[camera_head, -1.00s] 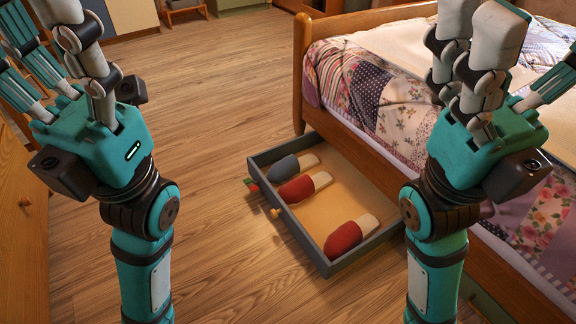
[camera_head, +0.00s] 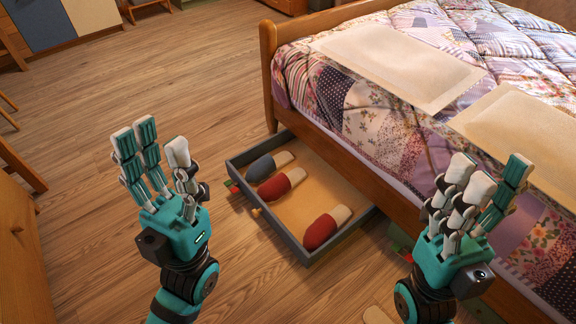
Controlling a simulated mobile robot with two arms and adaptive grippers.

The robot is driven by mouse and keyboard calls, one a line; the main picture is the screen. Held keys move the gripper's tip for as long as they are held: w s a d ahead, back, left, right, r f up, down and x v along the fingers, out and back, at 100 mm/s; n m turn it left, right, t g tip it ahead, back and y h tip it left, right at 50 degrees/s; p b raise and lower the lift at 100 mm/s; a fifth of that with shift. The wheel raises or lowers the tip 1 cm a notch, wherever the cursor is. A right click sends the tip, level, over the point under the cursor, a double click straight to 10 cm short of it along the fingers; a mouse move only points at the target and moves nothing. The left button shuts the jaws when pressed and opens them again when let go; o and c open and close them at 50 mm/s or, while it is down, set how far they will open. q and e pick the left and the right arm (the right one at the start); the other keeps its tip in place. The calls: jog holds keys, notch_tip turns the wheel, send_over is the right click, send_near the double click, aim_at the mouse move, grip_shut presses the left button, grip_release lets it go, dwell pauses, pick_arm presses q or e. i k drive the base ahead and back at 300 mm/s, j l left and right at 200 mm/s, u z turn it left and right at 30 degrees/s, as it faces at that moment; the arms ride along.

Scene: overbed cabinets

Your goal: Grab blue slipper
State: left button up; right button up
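The blue slipper (camera_head: 262,167) lies at the far left end of an open under-bed drawer (camera_head: 299,246), its pale part pointing right. A red slipper (camera_head: 275,188) lies close in front of it, and another red slipper (camera_head: 321,231) lies nearer the drawer's front corner. My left gripper (camera_head: 155,150) is raised over the floor left of the drawer, fingers spread and empty. My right gripper (camera_head: 483,183) is raised in front of the bed, right of the drawer, also with fingers apart and empty. Neither gripper touches a slipper.
The bed (camera_head: 385,118) with a patchwork cover stands behind and right of the drawer. Small coloured pieces (camera_head: 233,187) show at the drawer's left outer side. A wooden cabinet (camera_head: 22,245) stands at the left edge.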

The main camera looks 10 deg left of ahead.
aim_at(268, 164)
jog(key=i+j+z, duration=0.35)
jog(key=j+z, duration=0.15)
jog(key=j, duration=0.2)
jog(key=i+j+z, duration=0.15)
jog(key=j+z, duration=0.15)
jog(key=i+j, duration=0.15)
jog(key=j, duration=0.35)
jog(key=i+j, duration=0.1)
jog(key=j, duration=0.4)
jog(key=i+j+z, duration=0.1)
jog(key=j, duration=0.4)
jog(key=i+j, duration=0.15)
jog(key=j, duration=0.35)
jog(key=i+j, duration=0.1)
jog(key=j, duration=0.4)
jog(key=l+z, duration=0.05)
